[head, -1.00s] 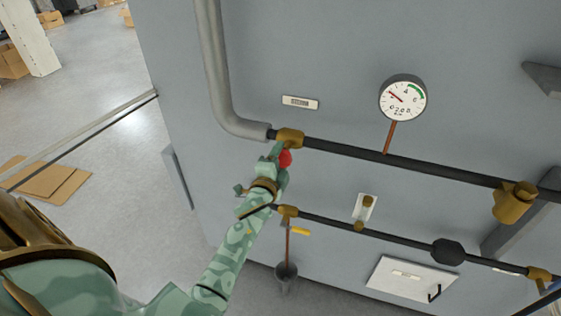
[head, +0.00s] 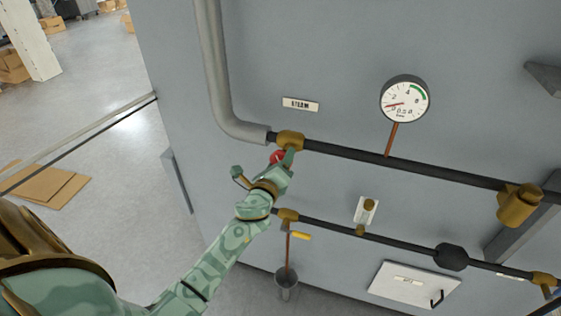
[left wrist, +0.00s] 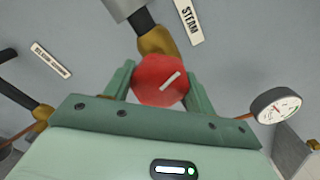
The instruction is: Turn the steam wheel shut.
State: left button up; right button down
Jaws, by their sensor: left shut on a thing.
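The red steam wheel (head: 277,156) sits on the brass valve (head: 290,140) in the upper pipe, below the "STEAM" label (head: 300,104). My left gripper (head: 284,160) is shut on the wheel and hides much of it in the head view. In the left wrist view the red wheel (left wrist: 161,80), with a white mark on its face, sits between the two green fingers. The pressure gauge (head: 404,100) to the right has its red needle pointing to the lower left, near the low end of the scale. My right gripper is not in view.
A lower dark pipe (head: 400,242) runs below the wheel, with a yellow lever (head: 300,236) close to my left wrist. A white hatch (head: 412,284) is at the lower right. Open floor lies to the left.

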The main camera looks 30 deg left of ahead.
pick_arm(q)
jog(key=shift+w+a+r+m, duration=0.1)
jog(key=shift+r+m, duration=0.1)
jog(key=shift+m, duration=0.75)
jog(key=shift+w+a+r+m, duration=0.1)
jog(key=shift+r+m, duration=0.05)
jog(key=shift+m, duration=0.8)
jog(key=shift+p, duration=0.3)
jog(key=shift+d, duration=0.1)
jog(key=o, duration=1)
jog(key=shift+f, duration=0.25)
jog(key=shift+b+v, duration=1.2)
jog(key=shift+v, duration=6.95)
jog(key=shift+d, duration=0.1)
